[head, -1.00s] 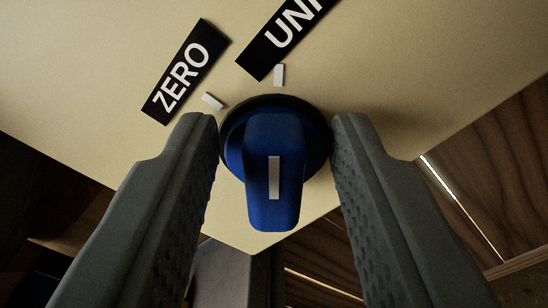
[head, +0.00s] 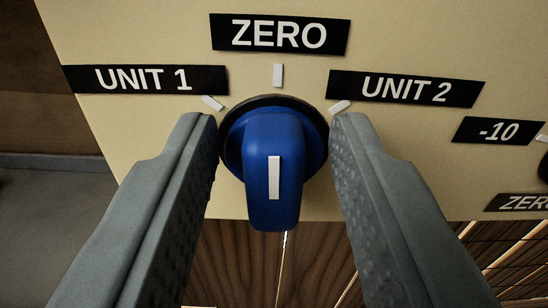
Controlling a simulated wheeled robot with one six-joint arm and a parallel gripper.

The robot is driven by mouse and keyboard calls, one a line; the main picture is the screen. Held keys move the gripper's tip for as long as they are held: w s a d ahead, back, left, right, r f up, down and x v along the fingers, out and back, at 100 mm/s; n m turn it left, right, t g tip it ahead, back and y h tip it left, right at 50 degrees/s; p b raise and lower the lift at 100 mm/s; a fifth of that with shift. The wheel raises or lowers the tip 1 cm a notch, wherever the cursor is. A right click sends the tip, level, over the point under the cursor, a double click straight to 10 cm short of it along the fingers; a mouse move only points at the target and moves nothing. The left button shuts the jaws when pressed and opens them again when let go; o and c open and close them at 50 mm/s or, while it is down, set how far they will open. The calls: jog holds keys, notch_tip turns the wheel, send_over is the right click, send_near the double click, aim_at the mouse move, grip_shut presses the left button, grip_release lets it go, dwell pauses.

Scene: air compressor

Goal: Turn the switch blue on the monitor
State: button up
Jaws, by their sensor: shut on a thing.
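The blue switch (head: 262,200) is a rotary knob with a white stripe, on a beige panel (head: 150,130). Its stripe lines up with the white tick under the ZERO label (head: 279,35). The UNIT 1 label (head: 146,78) is to the left with its own tick, and the UNIT 2 label (head: 406,88) is to the right with its tick. My gripper (head: 274,122) is shut on the blue switch, one grey finger on each side. The fingers partly hide the panel beside the knob.
Right of the switch are a -10 label (head: 498,131), a second ZERO label (head: 522,203) and part of a dark knob (head: 544,166) at the picture edge. Below the panel is a brown wooden surface (head: 240,262). Grey floor (head: 60,215) shows at the left.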

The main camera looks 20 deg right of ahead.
jog(key=shift+a+f+n, duration=0.1)
jog(key=shift+n, duration=0.9)
grip_shut()
jog(key=n, duration=0.3)
jog(key=shift+a+n, duration=0.2)
jog(key=shift+n, duration=0.1)
jog(key=shift+w+a+f+n, duration=0.1)
jog(key=shift+n, duration=0.9)
jog(key=shift+w+a+n, duration=0.1)
jog(key=shift+n, duration=0.9)
jog(key=o, duration=0.6)
grip_release()
jog(key=shift+d, duration=0.1)
